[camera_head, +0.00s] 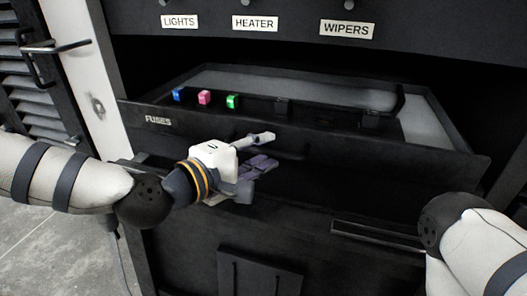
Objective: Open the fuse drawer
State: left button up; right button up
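The fuse drawer (400,172), black and labelled FUSES, stands pulled out from the dark cabinet, its grey-lined inside showing. Blue (178,95), pink (204,97) and green (232,101) fuses stand in a row inside it, towards the left. My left gripper (268,150) is in front of the drawer face, right of the label. Its two fingers are spread apart, with a gap between them. The drawer's handle is too dark to make out, and whether the fingers touch the drawer I cannot tell. My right gripper is out of view; only part of that arm shows at lower right.
Above the drawer is a dark panel with LIGHTS (180,22), HEATER (255,24) and WIPERS (347,29) labels and knobs. A louvred door with a black handle (42,48) is at the left. A dark ledge (375,235) lies below the drawer. Grey floor is free at lower left.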

pick_arm(q)
jog(key=shift+w+d+f, duration=0.1)
jog(key=shift+w+d, duration=0.15)
jog(key=shift+c, duration=0.3)
grip_shut()
jog(key=shift+s+a, duration=0.1)
jog(key=shift+s, duration=0.05)
